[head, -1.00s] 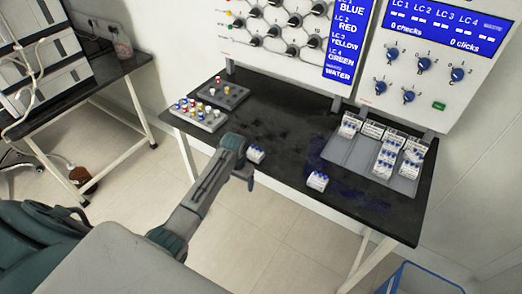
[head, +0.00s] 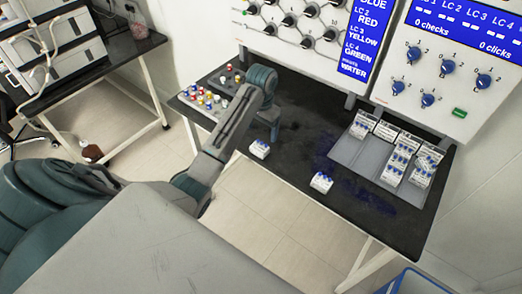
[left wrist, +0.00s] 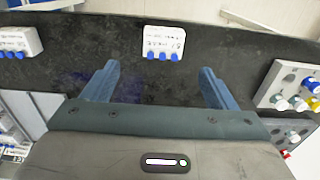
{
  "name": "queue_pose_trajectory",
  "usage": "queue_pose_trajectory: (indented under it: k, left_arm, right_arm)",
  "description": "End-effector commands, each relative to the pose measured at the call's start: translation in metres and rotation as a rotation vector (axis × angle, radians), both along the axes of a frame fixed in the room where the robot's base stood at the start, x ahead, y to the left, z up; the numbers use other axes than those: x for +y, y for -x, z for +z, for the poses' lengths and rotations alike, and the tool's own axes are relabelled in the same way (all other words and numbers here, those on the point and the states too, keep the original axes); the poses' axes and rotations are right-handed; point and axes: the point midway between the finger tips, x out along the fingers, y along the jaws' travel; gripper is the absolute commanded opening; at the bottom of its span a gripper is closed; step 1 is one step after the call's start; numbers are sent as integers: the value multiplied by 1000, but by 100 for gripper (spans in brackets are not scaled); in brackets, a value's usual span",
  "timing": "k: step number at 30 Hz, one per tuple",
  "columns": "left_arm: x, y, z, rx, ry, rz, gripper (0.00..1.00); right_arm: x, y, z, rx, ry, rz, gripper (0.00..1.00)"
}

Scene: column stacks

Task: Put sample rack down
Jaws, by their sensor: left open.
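A white sample rack with blue-capped vials (head: 260,149) stands on the black bench near its front edge. In the left wrist view this rack (left wrist: 163,42) appears upright and apart from the fingers, ahead of the gap between them. A second such rack (head: 321,182) stands to its right on the bench; it also shows at the left of the left wrist view (left wrist: 18,42). My left gripper (head: 277,130) is over the bench behind the first rack; in the wrist view its fingers (left wrist: 158,82) are wide apart with nothing held. My right gripper is not in view.
A grey tray (head: 350,151) with several white racks and labels lies at the bench's right. Holders with coloured caps (head: 200,104) stand at the left end. A control panel (head: 450,60) rises behind. The bench middle (head: 310,130) is mostly clear.

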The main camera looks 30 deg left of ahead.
Motion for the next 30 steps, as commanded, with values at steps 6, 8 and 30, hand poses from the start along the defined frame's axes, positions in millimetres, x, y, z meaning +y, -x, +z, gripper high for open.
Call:
queue_pose_trajectory:
  k: [6,8,30]
  left_arm:
    - [0,0,-33,2,0,0,80]
    - [0,0,-37,2,0,0,80]
    - [4,-6,-89,-1,0,0,68]
  right_arm:
    - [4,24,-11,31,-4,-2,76]
    - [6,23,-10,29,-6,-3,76]
    - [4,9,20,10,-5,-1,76]
